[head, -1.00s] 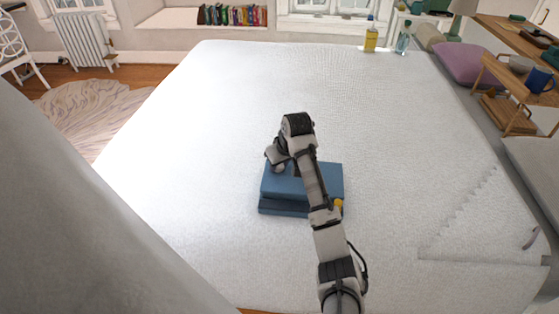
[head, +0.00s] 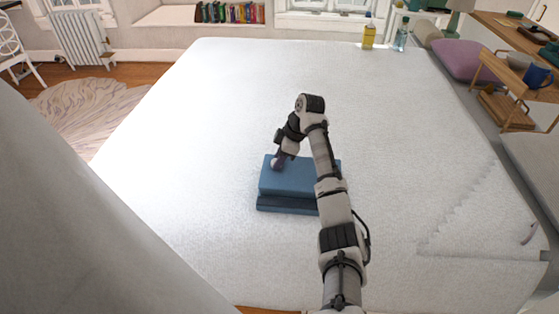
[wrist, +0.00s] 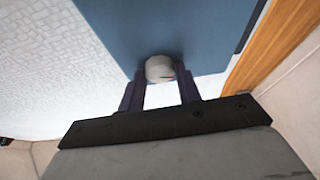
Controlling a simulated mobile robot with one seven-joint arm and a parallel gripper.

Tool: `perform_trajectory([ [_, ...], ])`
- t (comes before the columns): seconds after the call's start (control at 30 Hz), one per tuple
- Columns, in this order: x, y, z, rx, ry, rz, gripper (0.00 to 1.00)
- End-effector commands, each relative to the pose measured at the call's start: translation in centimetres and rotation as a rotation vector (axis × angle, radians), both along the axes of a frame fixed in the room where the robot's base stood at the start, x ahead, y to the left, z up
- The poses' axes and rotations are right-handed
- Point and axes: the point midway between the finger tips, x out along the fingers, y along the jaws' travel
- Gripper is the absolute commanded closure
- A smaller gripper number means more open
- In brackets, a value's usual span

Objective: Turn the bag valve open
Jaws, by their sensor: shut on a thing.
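The bag is a blue, flat, box-like block (head: 290,180) lying on the white bed. In the wrist view its blue face (wrist: 150,25) fills the upper middle. The valve shows there as a small pale grey, rounded knob (wrist: 159,68) at the edge of the blue face. My gripper (wrist: 160,78) has its two dark fingers on either side of the knob and is shut on it. In the head view my gripper (head: 278,160) reaches down at the bag's far left part. My arm covers the bag's right side, and the valve's turn angle cannot be told.
The white bed (head: 200,130) is wide and clear around the bag. Yellow (head: 369,38) and clear blue (head: 402,36) bottles stand at the far edge. A purple cushion (head: 468,60) and a wooden shelf unit (head: 520,75) are at the right.

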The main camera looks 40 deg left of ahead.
Motion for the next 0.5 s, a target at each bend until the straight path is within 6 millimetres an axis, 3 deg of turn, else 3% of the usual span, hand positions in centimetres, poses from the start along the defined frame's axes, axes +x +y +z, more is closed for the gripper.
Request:
perform_trajectory([
  [0.5, 0.25, 0.24, -0.08, 0.0, -0.001, 0.325, 0.89],
])
